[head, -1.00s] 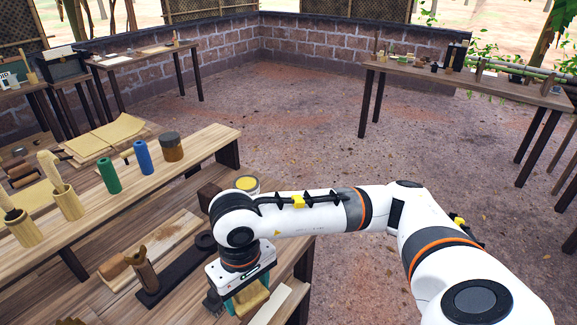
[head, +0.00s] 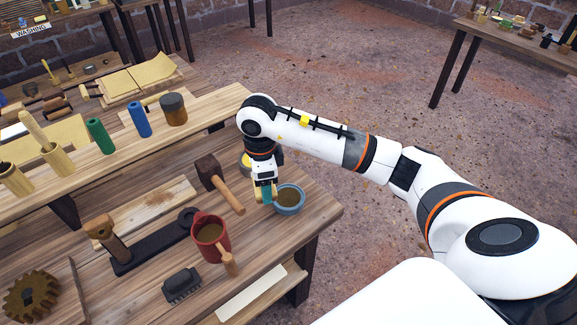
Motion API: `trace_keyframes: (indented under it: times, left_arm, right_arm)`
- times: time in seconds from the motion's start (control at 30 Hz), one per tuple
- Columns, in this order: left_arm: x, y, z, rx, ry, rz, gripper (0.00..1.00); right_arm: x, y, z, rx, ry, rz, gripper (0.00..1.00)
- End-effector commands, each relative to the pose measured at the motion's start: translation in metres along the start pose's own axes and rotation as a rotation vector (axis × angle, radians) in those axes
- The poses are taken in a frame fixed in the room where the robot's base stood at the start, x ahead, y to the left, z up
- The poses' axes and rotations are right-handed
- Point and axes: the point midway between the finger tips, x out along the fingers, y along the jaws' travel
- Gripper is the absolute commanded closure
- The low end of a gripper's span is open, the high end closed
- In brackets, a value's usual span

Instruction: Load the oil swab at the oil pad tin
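My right gripper (head: 264,186) points down over the workbench, just left of a blue-grey bowl (head: 289,198) with brown contents. It appears shut on a small teal-and-tan piece (head: 265,192), which I take for the oil swab; its lower end is small and hard to make out. A round tin with a yellow top (head: 245,162), which looks like the oil pad tin, stands right behind the gripper and is partly hidden by it. I cannot tell whether the swab touches the bowl's rim. My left gripper is not in view.
A wooden mallet (head: 222,184) lies left of the gripper. A red mug (head: 210,238), a dark brush (head: 182,285) and a long dark stand (head: 150,245) are nearer. A raised shelf carries green (head: 99,136) and blue (head: 139,119) rollers and a brown jar (head: 173,109).

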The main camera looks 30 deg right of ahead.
Motion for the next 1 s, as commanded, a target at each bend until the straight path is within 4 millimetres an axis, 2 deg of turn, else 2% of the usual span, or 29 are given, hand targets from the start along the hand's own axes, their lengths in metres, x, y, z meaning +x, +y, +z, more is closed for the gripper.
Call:
trace_keyframes:
  times: [0.1,0.3,0.5,0.6,0.7,1.0]
  left_arm:
    - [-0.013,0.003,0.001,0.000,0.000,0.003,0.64]
    - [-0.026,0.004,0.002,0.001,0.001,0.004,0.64]
    - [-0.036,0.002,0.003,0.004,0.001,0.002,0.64]
    - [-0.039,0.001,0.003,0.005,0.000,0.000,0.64]
    - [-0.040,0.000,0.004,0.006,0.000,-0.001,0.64]
    - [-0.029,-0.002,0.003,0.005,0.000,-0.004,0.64]
  right_arm:
    - [0.005,0.020,0.010,0.403,-0.001,-0.005,0.55]
    - [0.023,0.046,0.035,1.081,-0.004,-0.005,0.55]
    - [0.043,0.059,0.058,1.616,-0.003,-0.003,0.55]
    - [0.050,0.062,0.066,1.781,-0.004,-0.001,0.55]
    - [0.055,0.063,0.070,1.875,-0.001,-0.001,0.55]
    - [0.070,0.064,0.072,1.916,0.000,-0.001,0.55]
